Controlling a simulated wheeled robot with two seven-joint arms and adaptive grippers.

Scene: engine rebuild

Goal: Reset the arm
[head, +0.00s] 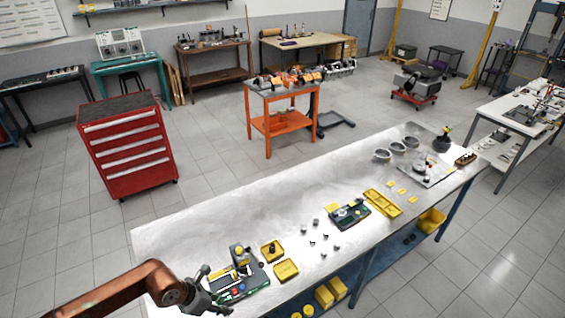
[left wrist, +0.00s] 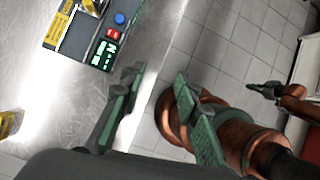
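My left gripper (head: 212,290) is at the near left end of the steel workbench (head: 230,220), beside a green-and-black device with coloured buttons (head: 248,282). In the left wrist view, its two green-padded fingers (left wrist: 158,76) stand wide apart with nothing between them. The bench edge and floor show past the fingertips. The device (left wrist: 82,38), with its blue and red buttons, lies apart from them. Another copper arm of mine shows at the right of the left wrist view, with a small dark gripper (left wrist: 264,89); its finger state is unclear. It does not show in the head view.
A red tool cabinet (head: 127,146) and an orange table (head: 282,115) stand beyond. The bench's left-middle is bare.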

